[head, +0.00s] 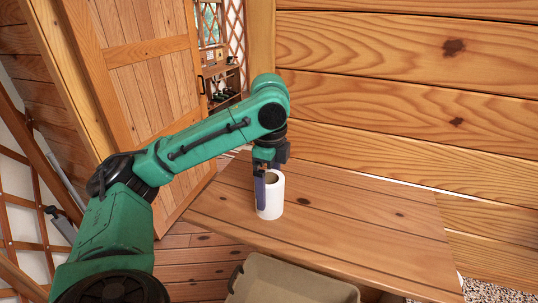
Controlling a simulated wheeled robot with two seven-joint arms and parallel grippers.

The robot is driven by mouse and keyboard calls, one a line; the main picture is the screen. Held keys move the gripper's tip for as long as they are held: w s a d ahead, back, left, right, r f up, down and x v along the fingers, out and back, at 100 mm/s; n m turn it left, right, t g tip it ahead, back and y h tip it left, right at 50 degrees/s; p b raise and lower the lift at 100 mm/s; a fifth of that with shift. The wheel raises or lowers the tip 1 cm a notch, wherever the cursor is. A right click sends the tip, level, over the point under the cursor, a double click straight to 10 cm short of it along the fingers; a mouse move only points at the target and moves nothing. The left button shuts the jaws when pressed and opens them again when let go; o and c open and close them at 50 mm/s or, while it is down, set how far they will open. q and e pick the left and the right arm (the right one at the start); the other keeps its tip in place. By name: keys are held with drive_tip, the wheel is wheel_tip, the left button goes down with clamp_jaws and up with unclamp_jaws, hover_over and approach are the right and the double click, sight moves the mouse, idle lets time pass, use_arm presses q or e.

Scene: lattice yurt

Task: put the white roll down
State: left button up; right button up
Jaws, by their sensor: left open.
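The white roll (271,203) stands upright on the wooden table (345,225), near the table's left part. Its top opening shows a brownish inside. My left gripper (265,185) points down at the roll, with a dark finger along the roll's left side. The gripper is open; the other finger is hard to make out, and I cannot tell whether either finger touches the roll. My right gripper is not in view.
A beige bin (290,282) stands at the table's front edge. A plank wall (410,100) runs behind the table. A wooden door (150,80) is at the left, with a shelf (222,80) beyond it. The table's right side is clear.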

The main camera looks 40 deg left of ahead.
use_arm(q)
wheel_tip(320, 180, up, 10)
drive_tip(key=shift+f, duration=0.25)
idle(0.7)
idle(0.4)
